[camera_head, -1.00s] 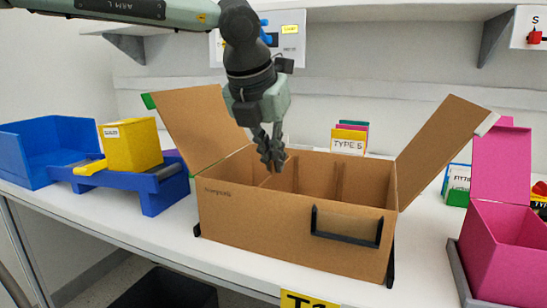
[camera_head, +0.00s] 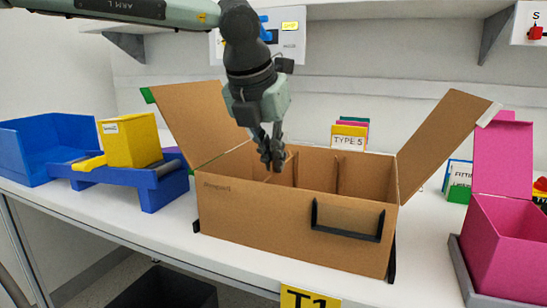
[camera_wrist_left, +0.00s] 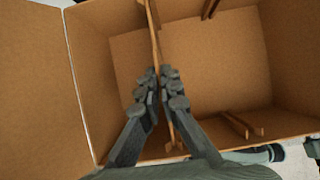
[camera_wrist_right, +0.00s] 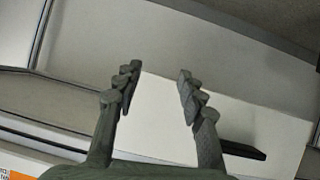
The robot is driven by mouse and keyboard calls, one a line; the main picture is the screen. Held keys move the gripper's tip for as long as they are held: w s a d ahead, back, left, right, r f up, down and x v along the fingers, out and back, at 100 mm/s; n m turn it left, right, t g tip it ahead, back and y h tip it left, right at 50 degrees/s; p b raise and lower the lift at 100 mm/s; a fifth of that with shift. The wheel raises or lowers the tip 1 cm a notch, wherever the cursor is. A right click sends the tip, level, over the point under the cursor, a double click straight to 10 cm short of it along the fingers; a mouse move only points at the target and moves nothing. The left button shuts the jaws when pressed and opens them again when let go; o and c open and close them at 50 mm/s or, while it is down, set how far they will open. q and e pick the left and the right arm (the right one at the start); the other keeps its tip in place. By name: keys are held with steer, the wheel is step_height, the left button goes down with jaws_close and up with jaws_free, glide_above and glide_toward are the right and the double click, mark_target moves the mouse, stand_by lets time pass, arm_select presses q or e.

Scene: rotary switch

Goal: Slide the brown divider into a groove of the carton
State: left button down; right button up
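The brown carton (camera_head: 255,225) stands open on the table, its side flaps raised. The brown divider (camera_wrist_left: 155,50) is a thin panel inside it, seen edge-on between my left fingers in the left wrist view. My left gripper (camera_head: 271,163) reaches down into the carton's left half, and its fingertips (camera_wrist_left: 157,78) are closed on the divider's upper edge. Thin groove strips (camera_head: 338,175) stand on the inner walls; others show in the left wrist view (camera_wrist_left: 240,126). Whether the divider's ends sit in a groove is hard to tell. My right gripper (camera_wrist_right: 157,75) is open and empty, away from the carton.
A blue stand (camera_head: 150,190) with a yellow box (camera_head: 130,140) and a blue bin (camera_head: 45,150) are at left. A pink box (camera_head: 500,245) is at right. Colored cards (camera_head: 350,132) stand behind the carton. The raised flaps (camera_head: 440,145) flank the opening.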

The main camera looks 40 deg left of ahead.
arm_select(q)
steer(key=shift+f+b, duration=0.25)
steer(key=shift+b, duration=0.05)
arm_select(e)
steer(key=shift+w+a+r+t+y, duration=0.2)
steer(key=shift+w+a+r+t, duration=0.15)
steer(key=shift+a+r, duration=0.3)
steer(key=shift+w+a+r+t+y, duration=0.25)
steer(key=shift+a+r+t, duration=0.2)
steer(key=shift+r, duration=0.25)
arm_select(q)
steer(key=c, duration=1.6)
jaws_free()
steer(key=shift+c, duration=0.2)
steer(key=shift+r+p, duration=2.25)
steer(key=shift+r, duration=1.8)
arm_select(e)
step_height(320, 180, up, 4)
steer(key=shift+r, duration=0.25)
arm_select(q)
steer(key=shift+f, duration=0.1)
